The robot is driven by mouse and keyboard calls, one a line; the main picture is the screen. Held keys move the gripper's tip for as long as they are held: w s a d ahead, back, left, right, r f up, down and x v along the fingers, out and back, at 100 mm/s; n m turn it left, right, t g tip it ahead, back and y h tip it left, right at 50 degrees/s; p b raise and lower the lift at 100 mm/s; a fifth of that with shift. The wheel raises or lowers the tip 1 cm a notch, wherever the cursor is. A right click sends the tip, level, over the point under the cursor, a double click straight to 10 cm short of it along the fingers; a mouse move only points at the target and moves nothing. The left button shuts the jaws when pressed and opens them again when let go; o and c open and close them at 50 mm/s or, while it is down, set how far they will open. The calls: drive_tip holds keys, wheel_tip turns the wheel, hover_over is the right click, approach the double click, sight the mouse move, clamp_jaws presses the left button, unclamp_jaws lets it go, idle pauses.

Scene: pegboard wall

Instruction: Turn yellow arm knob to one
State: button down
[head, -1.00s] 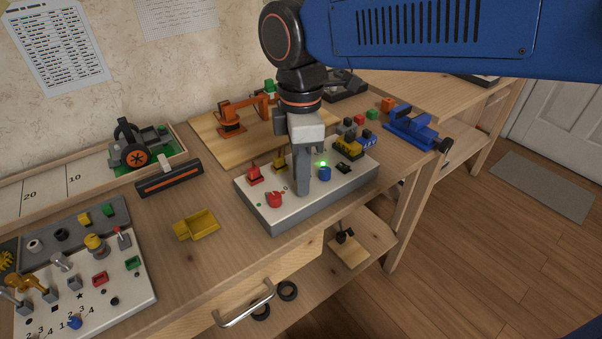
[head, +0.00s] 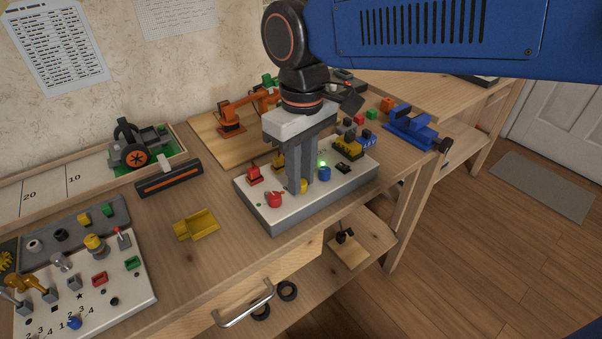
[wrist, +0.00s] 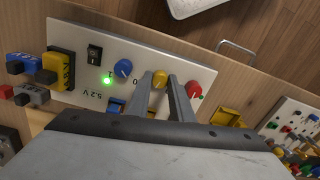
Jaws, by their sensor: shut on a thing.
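A white-topped control box (head: 350,187) on the workbench carries a row of knobs. The yellow knob (wrist: 160,77) sits between the blue knob (wrist: 123,68) and the red knob (wrist: 194,91). My gripper (wrist: 160,80) points down at the box, its two fingers shut on the yellow knob. In the head view the yellow knob (head: 304,186) shows partly beside the fingers. Marks "1" and "0" are printed near the knobs, and a green light (wrist: 107,81) is lit. The fingers hide part of the yellow knob, so its pointer direction cannot be told.
Red (head: 254,175) and yellow switches stand behind the knobs, close to my fingers. A black rocker switch (wrist: 94,53) is on the box too. A yellow tray (head: 196,224) lies to the left, and a second panel (head: 112,292) is farther left. A blue vise (head: 410,127) stands right.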

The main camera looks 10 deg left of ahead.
sight(304, 181)
drive_tip(key=m, duration=0.5)
drive_tip(key=shift+m, duration=0.3)
idle(0.4)
drive_tip(key=c, duration=1.6)
unclamp_jaws()
drive_tip(key=shift+o, duration=0.2)
drive_tip(key=shift+r, duration=0.15)
wheel_tip(304, 181, up, 17)
drive_tip(key=shift+d, duration=0.15)
drive_tip(key=shift+w, duration=0.1)
